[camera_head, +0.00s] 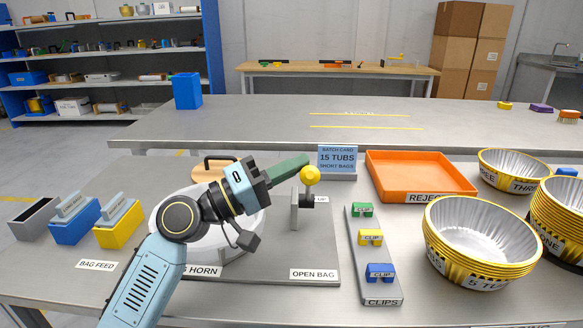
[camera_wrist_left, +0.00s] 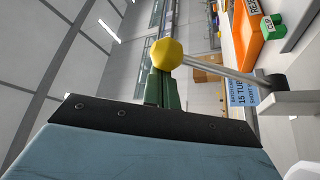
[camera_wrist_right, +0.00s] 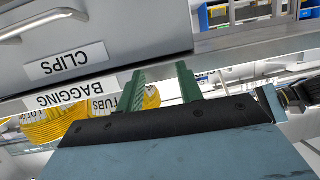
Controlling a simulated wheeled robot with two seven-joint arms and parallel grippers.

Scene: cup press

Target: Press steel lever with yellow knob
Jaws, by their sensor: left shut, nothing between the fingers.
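The yellow knob (camera_head: 310,174) stands at the top of the lever, above a grey upright bracket (camera_head: 295,210) on the steel plate. In the left wrist view the knob (camera_wrist_left: 166,53) sits at the end of a thin steel lever (camera_wrist_left: 215,70) that runs to the bracket. My left gripper (camera_head: 304,160) is shut and empty, its green fingertips just beside the knob. The left wrist view shows its fingers (camera_wrist_left: 160,88) close behind the knob; I cannot tell whether they touch. My right gripper (camera_wrist_right: 160,80) is open and empty, below a drawer front, outside the head view.
A white round bowl (camera_head: 165,235) is partly hidden behind my left arm. A clip rack (camera_head: 355,275) and a stack of yellow tubs (camera_head: 440,265) stand right of the lever. An orange tray (camera_head: 420,188) and batch card (camera_head: 337,160) stand behind.

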